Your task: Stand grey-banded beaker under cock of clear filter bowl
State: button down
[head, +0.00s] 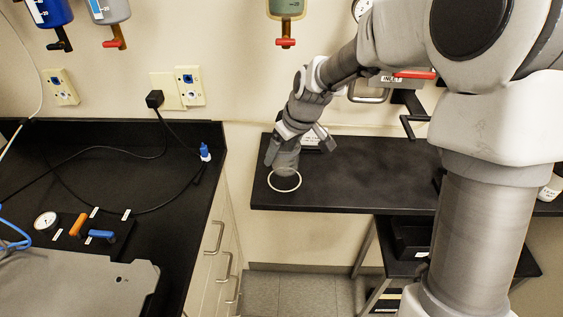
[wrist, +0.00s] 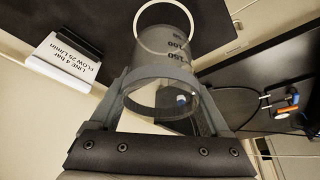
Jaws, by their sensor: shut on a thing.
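The clear beaker (head: 286,160) with a grey band is between the fingers of my gripper (head: 296,145), which is shut on it. In the wrist view the beaker (wrist: 172,52) shows printed volume marks, and the grey band (wrist: 160,76) lies between the fingertips (wrist: 166,84). The beaker is at a white ring (head: 284,188) on the black shelf; whether its base touches the shelf I cannot tell. Above hangs a greenish bowl (head: 286,8) with a red cock (head: 286,42). A clear-grey bowl (head: 110,10) with a red cock and a blue bowl (head: 48,12) hang further left.
A white label block (wrist: 62,58) stands near the beaker. A black bench (head: 180,170) with cables, a gauge (head: 46,221) and orange and blue valve handles lies left, across a gap.

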aim_at(282, 163)
jog(key=shift+f, duration=2)
jog(key=shift+f, duration=0.15)
grip_release()
